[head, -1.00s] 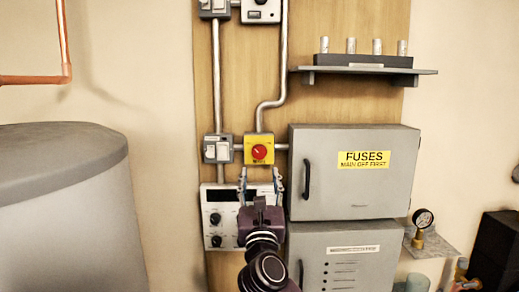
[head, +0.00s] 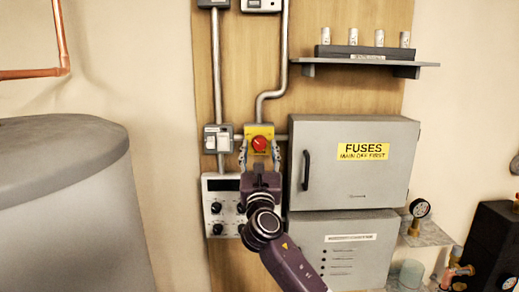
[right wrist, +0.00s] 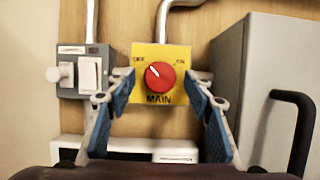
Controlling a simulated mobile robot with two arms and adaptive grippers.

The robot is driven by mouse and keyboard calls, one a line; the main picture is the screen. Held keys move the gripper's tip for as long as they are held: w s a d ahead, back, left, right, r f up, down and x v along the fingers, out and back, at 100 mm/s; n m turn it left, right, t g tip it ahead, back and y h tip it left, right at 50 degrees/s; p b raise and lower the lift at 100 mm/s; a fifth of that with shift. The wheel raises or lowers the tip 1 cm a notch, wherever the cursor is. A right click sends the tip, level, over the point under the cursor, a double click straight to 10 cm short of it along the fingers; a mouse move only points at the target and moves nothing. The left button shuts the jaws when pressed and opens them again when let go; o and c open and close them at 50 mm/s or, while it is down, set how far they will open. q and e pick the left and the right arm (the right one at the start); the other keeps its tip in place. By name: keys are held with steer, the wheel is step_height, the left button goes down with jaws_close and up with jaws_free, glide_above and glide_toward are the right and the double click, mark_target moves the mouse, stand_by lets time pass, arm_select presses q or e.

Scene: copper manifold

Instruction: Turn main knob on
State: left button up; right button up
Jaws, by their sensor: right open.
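The main knob (right wrist: 160,75) is a round red knob on a yellow plate (right wrist: 145,52) marked OFF at left, ON at right and MAIN below. Its white pointer line aims to the upper left, toward OFF. The knob also shows in the head view (head: 259,143), on the wooden board. My right gripper (right wrist: 161,82) is open, its blue-padded fingers on either side of the knob, with gaps between pads and knob. In the head view my right gripper (head: 259,147) comes up from below in front of the plate. My left gripper is not in view.
A grey switch box (right wrist: 85,72) sits left of the plate. The grey FUSES cabinet (head: 350,185) with a black handle (head: 306,170) stands close on the right. A white panel with dials (head: 216,205) is below. A shelf with fuses (head: 365,62) is at upper right.

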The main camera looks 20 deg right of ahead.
steer(key=shift+c, duration=0.4)
steer(key=c, duration=1.1)
